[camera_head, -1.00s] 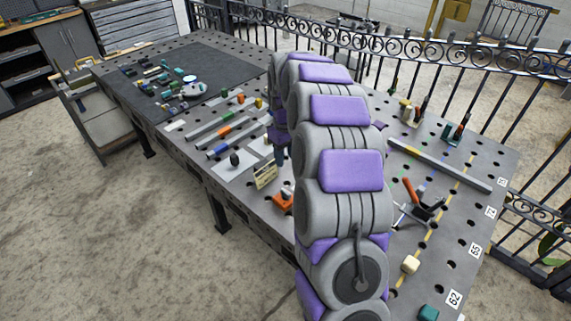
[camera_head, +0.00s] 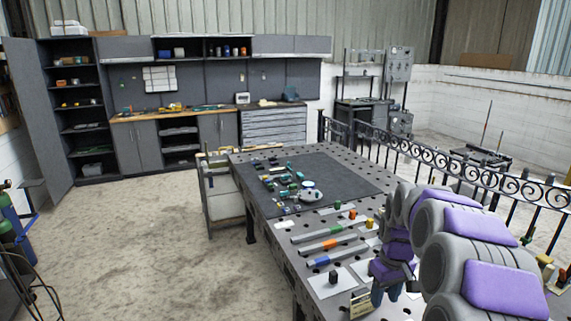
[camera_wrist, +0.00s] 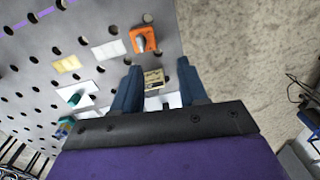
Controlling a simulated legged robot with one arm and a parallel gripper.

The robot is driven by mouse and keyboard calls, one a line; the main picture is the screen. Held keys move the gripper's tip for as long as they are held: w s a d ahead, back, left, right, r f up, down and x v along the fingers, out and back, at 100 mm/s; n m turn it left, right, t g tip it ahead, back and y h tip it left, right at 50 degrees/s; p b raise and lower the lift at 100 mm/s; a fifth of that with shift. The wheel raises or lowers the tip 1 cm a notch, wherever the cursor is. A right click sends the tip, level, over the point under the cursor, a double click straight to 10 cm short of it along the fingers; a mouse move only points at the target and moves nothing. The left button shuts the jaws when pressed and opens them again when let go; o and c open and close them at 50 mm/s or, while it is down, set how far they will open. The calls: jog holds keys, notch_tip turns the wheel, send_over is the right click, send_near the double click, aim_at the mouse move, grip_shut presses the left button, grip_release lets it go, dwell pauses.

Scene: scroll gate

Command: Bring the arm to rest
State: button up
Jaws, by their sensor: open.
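My gripper (camera_wrist: 158,88) shows in the wrist view with two blue fingers spread apart and nothing held between them. It points down over the edge of the perforated metal table (camera_wrist: 85,25). A small tan labelled block (camera_wrist: 153,80) shows in the gap between the fingers, and an orange part (camera_wrist: 143,39) lies just beyond them. In the head view, my gripper (camera_head: 386,292) hangs at the end of my grey and purple arm, above the table's near edge. The tan labelled block (camera_head: 361,304) is beside it there.
Steel bars (camera_head: 330,240) lie on the table, with a dark mat (camera_head: 330,178) holding small parts behind them. A black scrollwork fence (camera_head: 450,158) runs along the right. Cabinets (camera_head: 215,135) line the back wall. The concrete floor at left (camera_head: 150,250) is clear.

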jog(key=s+a+m, duration=0.1)
jog(key=s+a, duration=0.3)
jog(key=s, duration=0.8)
jog(key=s+a+r+m+g, duration=0.1)
jog(key=s+a, duration=0.3)
jog(key=s, duration=0.8)
jog(key=s+a+r+m, duration=0.1)
jog(key=s+a, duration=0.3)
jog(key=s, duration=0.8)
jog(key=shift+a+g, duration=0.3)
jog(key=shift+a, duration=0.05)
